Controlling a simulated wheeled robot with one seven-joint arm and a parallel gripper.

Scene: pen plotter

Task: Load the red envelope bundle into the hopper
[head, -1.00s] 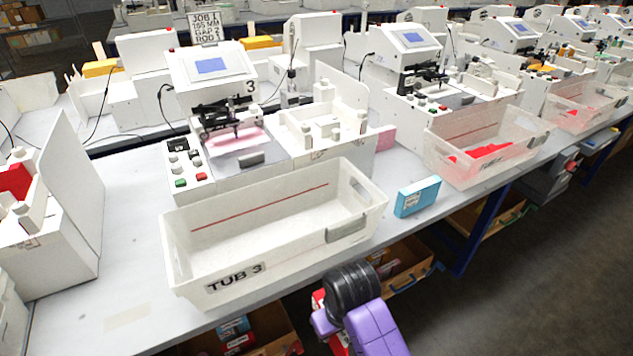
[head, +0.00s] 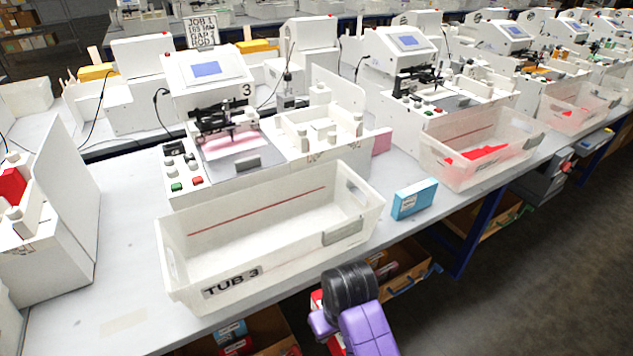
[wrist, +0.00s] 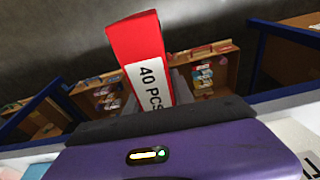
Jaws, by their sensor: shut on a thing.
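The red envelope bundle (wrist: 135,45) shows in the wrist view with a white "40 PCS" label. My gripper (wrist: 150,108) is shut on it, and the bundle sticks out past the dark jaw edge. In the head view my purple and black arm (head: 362,325) is at the bottom, in front of the bench. Its jaws are not clear there. The white hopper (head: 318,138) with upright posts stands at the right of machine 3 (head: 208,80), behind the tub. No bundle shows in it. My gripper is apart from it, on the near side of TUB 3.
TUB 3 (head: 232,290), a clear empty bin, stands between the arm and the hopper. A blue box (head: 414,198) lies to its right. Another tub (head: 470,165) holds red pieces. Open drawers (head: 400,283) sit under the bench edge. The aisle at right is clear.

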